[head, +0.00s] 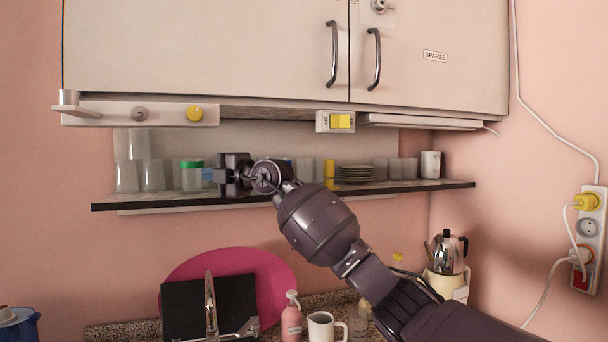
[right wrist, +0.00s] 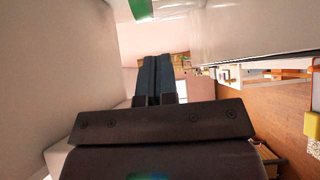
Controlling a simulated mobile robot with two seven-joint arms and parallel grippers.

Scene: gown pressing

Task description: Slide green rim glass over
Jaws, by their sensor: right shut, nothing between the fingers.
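The green rim glass (head: 191,178) is a clear glass with a green band at its top. It stands upright on the wall shelf (head: 300,193), left of my right gripper (head: 211,175). In the head view, my right gripper reaches in along the shelf with its fingers pointing left, close to the right side of the glass. I cannot tell whether they touch. In the right wrist view, the fingers (right wrist: 158,78) are shut together and empty, and part of the green rim (right wrist: 141,9) shows at the top edge. My left gripper is not in view.
Clear glasses (head: 153,175) stand left of the green rim glass. More glasses, a stack of plates (head: 355,174) and a white mug (head: 430,164) stand to the right. A cabinet (head: 210,50) with a switch panel (head: 140,113) hangs close above the shelf.

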